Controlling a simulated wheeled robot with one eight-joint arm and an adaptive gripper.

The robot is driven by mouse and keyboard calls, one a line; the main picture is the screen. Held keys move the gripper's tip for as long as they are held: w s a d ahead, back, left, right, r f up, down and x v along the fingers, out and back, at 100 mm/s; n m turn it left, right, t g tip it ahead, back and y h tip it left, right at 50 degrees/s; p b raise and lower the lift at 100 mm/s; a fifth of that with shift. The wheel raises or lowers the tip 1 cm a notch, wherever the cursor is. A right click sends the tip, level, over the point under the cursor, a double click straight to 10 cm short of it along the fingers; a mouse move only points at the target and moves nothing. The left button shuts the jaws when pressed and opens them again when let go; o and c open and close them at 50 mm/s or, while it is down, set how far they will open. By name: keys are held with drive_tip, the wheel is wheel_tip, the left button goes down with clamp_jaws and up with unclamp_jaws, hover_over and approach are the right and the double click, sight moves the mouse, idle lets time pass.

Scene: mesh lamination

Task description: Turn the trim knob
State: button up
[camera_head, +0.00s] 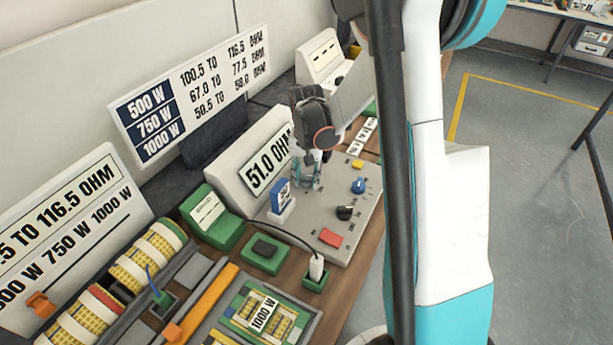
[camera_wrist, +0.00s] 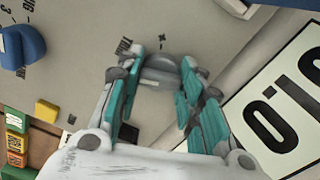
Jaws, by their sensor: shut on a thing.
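The trim knob (camera_wrist: 160,68) is a grey round knob on the grey panel (camera_head: 317,219), with partly covered lettering beside it in the wrist view. My gripper (camera_wrist: 158,85) has its teal-padded fingers on both sides of the knob and is shut on it. The display (camera_head: 267,163) reads 51.0 OHM. It also shows partly in the wrist view (camera_wrist: 283,105).
The panel also carries a blue knob (camera_head: 358,186), a black knob (camera_head: 345,213), a red button (camera_head: 331,237) and a yellow button (camera_head: 357,164). A wall sign (camera_head: 190,92) lists ohm ranges by wattage.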

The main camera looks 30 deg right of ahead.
sight(306, 176)
drive_tip(key=shift+n, duration=1.9)
drive_tip(key=o, duration=1.1)
drive_tip(key=shift+c, duration=0.2)
wheel_tip(306, 176, up, 12)
